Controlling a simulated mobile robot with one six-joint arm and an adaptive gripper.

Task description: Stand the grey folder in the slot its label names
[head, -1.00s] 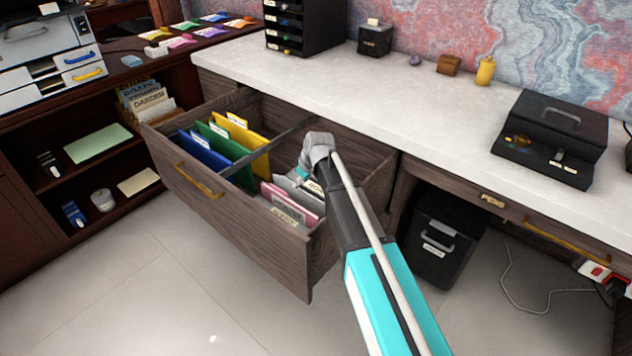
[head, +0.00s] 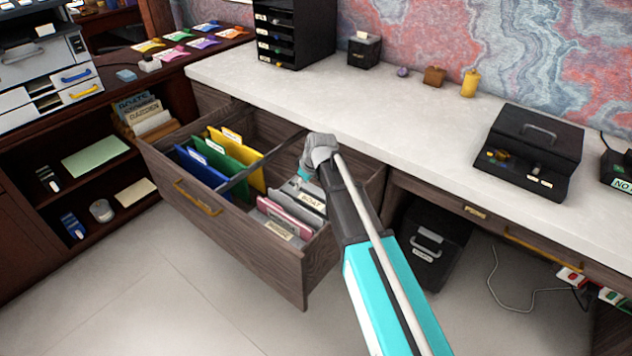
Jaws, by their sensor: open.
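The grey folder (head: 318,214) is in the right compartment of the open drawer (head: 245,236), behind a pink folder (head: 270,209). A pale label at its top seems to read "BOAT". My gripper (head: 303,178) is open, low over the back of this compartment, just above and behind the grey folder. I cannot tell whether the fingers touch it; they are small and partly hidden by the wrist. A rack (head: 150,122) on the left shelf has upright labelled cards, one seeming to read "GARDEN" and one behind it "BOATS".
Blue (head: 201,168), green (head: 228,160) and yellow (head: 240,150) folders stand in the drawer's left compartment, past a metal divider (head: 262,162). The white desk top (head: 400,105) overhangs behind the drawer. A black bin (head: 432,242) stands under the desk. Floor in front is clear.

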